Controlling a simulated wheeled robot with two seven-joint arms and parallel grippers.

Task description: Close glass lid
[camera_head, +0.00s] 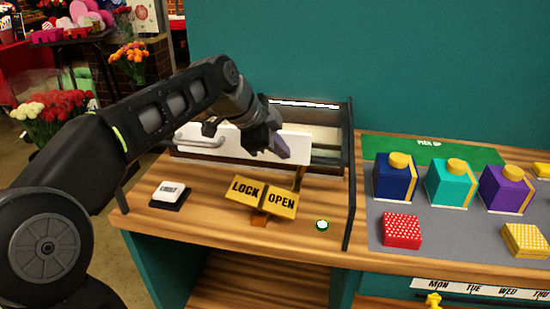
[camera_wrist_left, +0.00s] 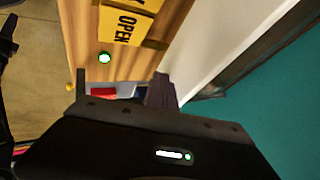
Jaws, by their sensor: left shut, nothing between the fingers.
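A dark-framed case (camera_head: 349,150) stands at the back of the wooden counter. Its long pale front panel (camera_head: 296,145) carries a silver handle (camera_head: 200,140) near its left end. I cannot clearly pick out the glass lid or tell its angle; a bright strip (camera_head: 305,104) lies along the case's top back edge. My left gripper (camera_head: 282,150) is in front of the pale panel, right of the handle, its fingers shut and empty. The fingers also show in the left wrist view (camera_wrist_left: 162,91), beside a pale surface (camera_wrist_left: 225,50). I cannot tell whether they touch the panel. My right gripper is not in view.
A yellow LOCK/OPEN sign (camera_head: 262,196) stands in front of the case, with a green-lit button (camera_head: 322,225) to its right and a small white device (camera_head: 169,191) to its left. Several coloured boxes (camera_head: 395,180) stand on the right. My left arm covers the case's left part.

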